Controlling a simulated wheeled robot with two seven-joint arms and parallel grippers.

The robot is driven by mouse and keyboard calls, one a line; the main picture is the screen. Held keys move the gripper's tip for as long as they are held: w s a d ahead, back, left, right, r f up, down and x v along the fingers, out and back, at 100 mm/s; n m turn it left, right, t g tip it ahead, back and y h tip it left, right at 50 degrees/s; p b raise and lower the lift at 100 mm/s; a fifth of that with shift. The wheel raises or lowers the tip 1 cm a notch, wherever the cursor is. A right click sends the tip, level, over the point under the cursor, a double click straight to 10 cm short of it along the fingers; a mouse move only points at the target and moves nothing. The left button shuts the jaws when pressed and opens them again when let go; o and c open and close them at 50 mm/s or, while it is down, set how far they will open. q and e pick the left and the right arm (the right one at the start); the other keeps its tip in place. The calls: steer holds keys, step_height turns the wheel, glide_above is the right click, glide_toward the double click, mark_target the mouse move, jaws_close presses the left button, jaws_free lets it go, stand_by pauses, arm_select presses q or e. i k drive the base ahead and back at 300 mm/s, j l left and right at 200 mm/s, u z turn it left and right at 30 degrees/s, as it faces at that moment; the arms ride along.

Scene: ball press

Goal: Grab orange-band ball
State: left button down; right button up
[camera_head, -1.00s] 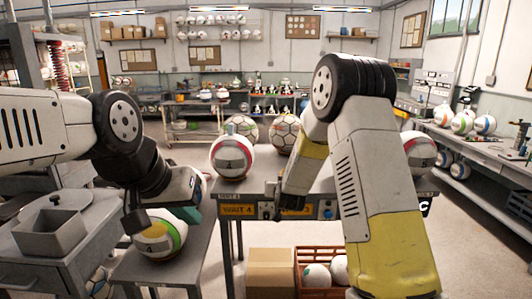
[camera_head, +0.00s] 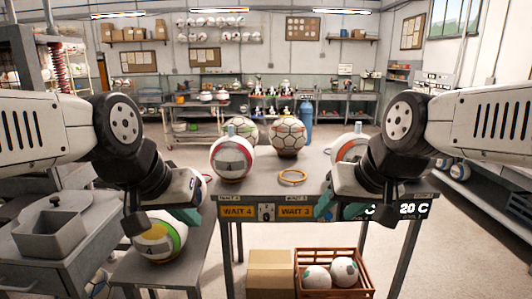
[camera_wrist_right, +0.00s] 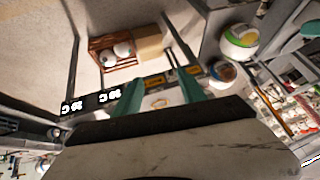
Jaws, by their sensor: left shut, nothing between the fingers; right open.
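The white ball with an orange band (camera_head: 348,148) sits on the table at right of centre in the head view. My right arm hides part of its right side. My right gripper (camera_head: 327,204) is open and empty, in front of and below this ball near the table's front edge. Its two teal fingers (camera_wrist_right: 158,92) stand apart in the right wrist view, with no ball between them. My left gripper (camera_head: 187,215) is shut and empty above the low stand at left, close to the ball with yellow and green bands (camera_head: 160,240).
A red-banded ball (camera_head: 232,159) stands on the table (camera_head: 262,187) beside a bare orange ring (camera_head: 293,177). A crate (camera_head: 358,288) with balls and a cardboard box (camera_head: 270,270) are below.

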mark_target(351, 145)
steer(key=z, duration=0.3)
steer(key=i+z, duration=0.35)
steer(key=i+j+z, duration=0.2)
steer(key=z, duration=0.2)
steer(key=i, duration=0.05)
